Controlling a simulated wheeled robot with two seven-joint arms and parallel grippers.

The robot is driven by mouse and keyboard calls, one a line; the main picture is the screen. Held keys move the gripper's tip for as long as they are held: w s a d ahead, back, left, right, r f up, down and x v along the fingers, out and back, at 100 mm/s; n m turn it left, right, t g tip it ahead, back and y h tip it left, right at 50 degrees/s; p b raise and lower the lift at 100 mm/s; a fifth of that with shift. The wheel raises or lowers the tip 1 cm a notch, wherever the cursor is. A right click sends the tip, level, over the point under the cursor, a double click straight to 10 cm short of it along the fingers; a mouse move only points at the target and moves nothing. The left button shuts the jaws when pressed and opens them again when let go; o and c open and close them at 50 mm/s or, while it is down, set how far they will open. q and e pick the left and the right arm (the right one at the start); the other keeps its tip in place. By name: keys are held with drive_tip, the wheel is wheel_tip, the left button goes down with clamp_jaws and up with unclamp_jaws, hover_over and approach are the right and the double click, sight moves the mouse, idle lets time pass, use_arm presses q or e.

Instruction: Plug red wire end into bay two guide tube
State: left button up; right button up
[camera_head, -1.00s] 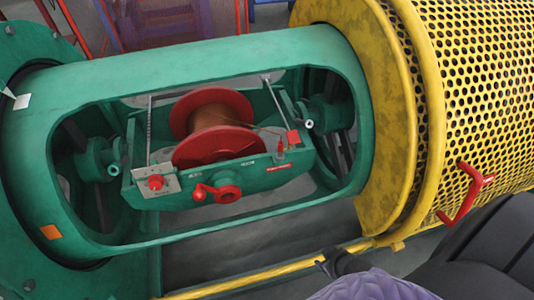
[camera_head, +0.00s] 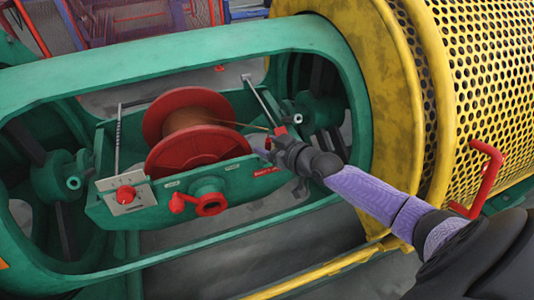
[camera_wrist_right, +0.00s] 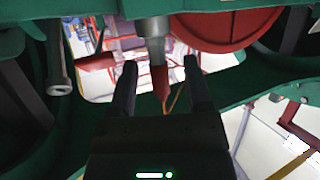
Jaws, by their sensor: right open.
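The red wire end (camera_wrist_right: 159,82) stands between the two fingers of my right gripper (camera_wrist_right: 160,66) in the right wrist view. A grey cylindrical piece (camera_wrist_right: 154,40) adjoins it. The fingers are open, with gaps to the red end on both sides. An orange wire (camera_wrist_right: 176,96) runs beside it. In the head view my right gripper (camera_head: 272,148) is at the right front corner of the cradle and mostly hides the wire end. A guide tube (camera_head: 302,96) with an open mouth sits right of the cradle; which bay it belongs to is unclear. My left gripper is not in view.
The green cradle (camera_head: 150,206) holds a red spool (camera_head: 185,150) of copper-coloured wire. The green frame (camera_head: 215,50) surrounds it. A red square piece (camera_head: 281,131) is close to my gripper. The yellow perforated drum (camera_head: 490,80) and its red handle (camera_head: 481,180) are beside my right arm.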

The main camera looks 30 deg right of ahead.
drive_tip(key=shift+w+a+f+b, duration=0.1)
drive_tip(key=shift+w+f+b, duration=0.2)
drive_tip(key=shift+w+f, duration=0.5)
drive_tip(key=shift+w+r, duration=0.15)
drive_tip(key=shift+w, duration=0.25)
drive_tip(key=shift+r, duration=0.1)
clamp_jaws()
